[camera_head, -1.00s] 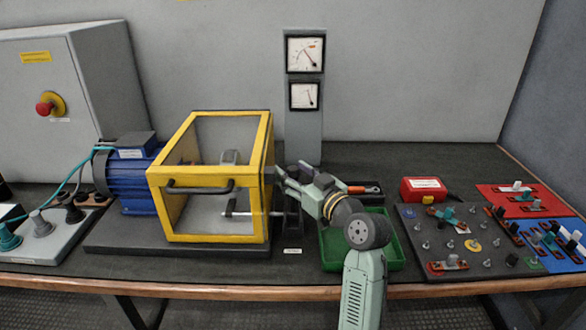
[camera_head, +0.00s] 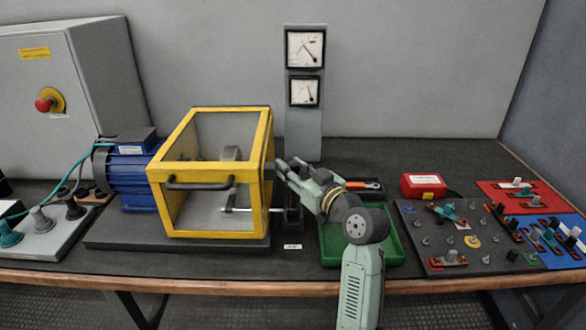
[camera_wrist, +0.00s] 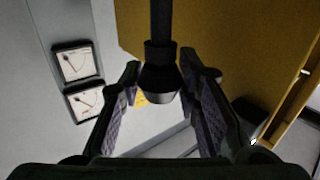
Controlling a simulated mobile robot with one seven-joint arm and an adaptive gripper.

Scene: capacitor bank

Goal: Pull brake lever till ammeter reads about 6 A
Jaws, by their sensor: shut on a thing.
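The brake lever is a black rod with a dark knob (camera_wrist: 160,85), between my fingers in the wrist view. My gripper (camera_wrist: 160,66) is shut on it; in the head view my gripper (camera_head: 280,170) is beside the right side of the yellow-framed guard. There the lever is mostly hidden by my gripper. Two square dials sit on a grey post: an upper meter (camera_head: 305,49) and a lower meter (camera_head: 305,91). The scale figures and units are too small to read, so I cannot tell which is the ammeter.
The guard (camera_head: 158,174) encloses a shaft driven by a blue motor (camera_head: 130,180). A green tray (camera_head: 330,250) lies under my arm. A red box (camera_head: 423,186) and a terminal board (camera_head: 430,240) stand to the right. A grey cabinet with a red knob (camera_head: 44,104) is at left.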

